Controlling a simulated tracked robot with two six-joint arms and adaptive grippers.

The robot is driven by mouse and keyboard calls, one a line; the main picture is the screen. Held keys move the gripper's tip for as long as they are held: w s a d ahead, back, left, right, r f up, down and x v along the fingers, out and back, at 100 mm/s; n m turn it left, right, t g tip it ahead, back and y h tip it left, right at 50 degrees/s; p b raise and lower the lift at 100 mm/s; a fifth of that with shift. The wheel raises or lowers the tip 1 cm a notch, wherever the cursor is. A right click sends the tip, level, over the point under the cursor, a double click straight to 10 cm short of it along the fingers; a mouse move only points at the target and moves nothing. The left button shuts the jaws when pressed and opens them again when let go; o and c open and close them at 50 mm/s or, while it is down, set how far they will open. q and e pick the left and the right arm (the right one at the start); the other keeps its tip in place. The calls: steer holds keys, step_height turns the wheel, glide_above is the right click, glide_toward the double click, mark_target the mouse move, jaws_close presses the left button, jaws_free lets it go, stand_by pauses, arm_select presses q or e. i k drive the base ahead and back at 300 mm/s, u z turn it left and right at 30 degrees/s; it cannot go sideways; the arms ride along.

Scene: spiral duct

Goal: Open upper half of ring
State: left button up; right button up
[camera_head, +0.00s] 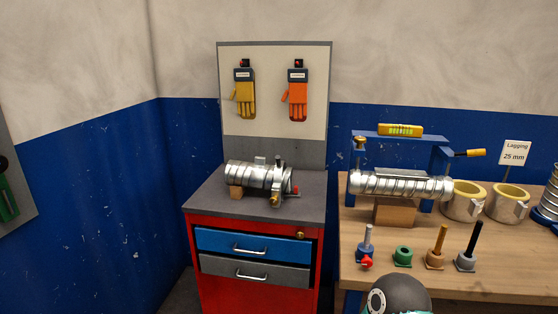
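A short silver spiral duct (245,174) lies on the grey top of the red cabinet, propped on a small wooden block. A grey ring (278,182) sits around its right end, with a tab standing up at the top and small yellow and red parts low on its right. The ring looks closed, but it is too small to be sure. Neither of my grippers shows in this view. A dark rounded part of my own arm rises at the bottom edge, right of centre.
The workbench (490,283) at right holds a longer spiral duct (400,185) under a blue frame (390,136), two lagging rings (463,202) and several coloured stand-up tools (436,247). Yellow and orange gloves (298,95) hang on the back panel. The cabinet top's front left is clear.

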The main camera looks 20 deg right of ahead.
mark_target(280, 163)
steer(key=z, duration=0.05)
steer(key=i, duration=0.9)
